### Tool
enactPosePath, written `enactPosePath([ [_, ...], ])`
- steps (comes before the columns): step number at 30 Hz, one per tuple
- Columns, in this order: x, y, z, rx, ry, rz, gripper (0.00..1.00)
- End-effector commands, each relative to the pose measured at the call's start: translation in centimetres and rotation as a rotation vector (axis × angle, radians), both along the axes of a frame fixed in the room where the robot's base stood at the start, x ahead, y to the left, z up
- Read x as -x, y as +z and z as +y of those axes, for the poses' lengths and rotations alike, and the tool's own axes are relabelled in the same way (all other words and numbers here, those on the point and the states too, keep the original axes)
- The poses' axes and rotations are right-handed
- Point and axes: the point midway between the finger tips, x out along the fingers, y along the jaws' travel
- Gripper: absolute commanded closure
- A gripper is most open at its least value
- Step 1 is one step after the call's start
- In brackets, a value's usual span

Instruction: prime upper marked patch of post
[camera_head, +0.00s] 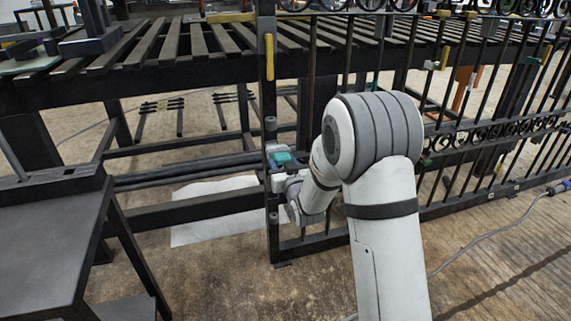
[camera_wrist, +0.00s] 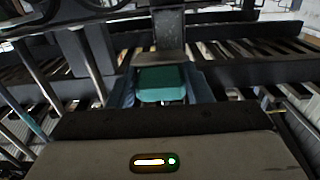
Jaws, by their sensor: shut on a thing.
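The dark post (camera_head: 268,100) stands upright at the left end of the gate; it also shows at the top middle of the wrist view (camera_wrist: 170,22). A yellow strip (camera_head: 269,57) is on its upper part. I cannot tell whether this is the upper marked patch. My gripper (camera_head: 279,160) is beside the post, well below the yellow strip. It is shut on a teal block (camera_wrist: 162,84), which sits between the blue-grey fingers. The block also shows in the head view (camera_head: 281,157). In the wrist view, its far edge is close to the post; contact cannot be told.
The barred gate (camera_head: 480,120) with scrollwork extends right of the post. A dark slatted bench (camera_head: 150,80) is behind, and a dark table (camera_head: 45,225) stands at left. A white sheet (camera_head: 205,230) lies on the floor. A grey cable (camera_head: 490,233) runs across the floor at right.

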Motion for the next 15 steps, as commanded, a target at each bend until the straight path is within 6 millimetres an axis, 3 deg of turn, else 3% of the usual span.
enactPosePath([
  [15, 0.9, 0.1, 3.2, 0.000, 0.005, -0.003, 0.73],
])
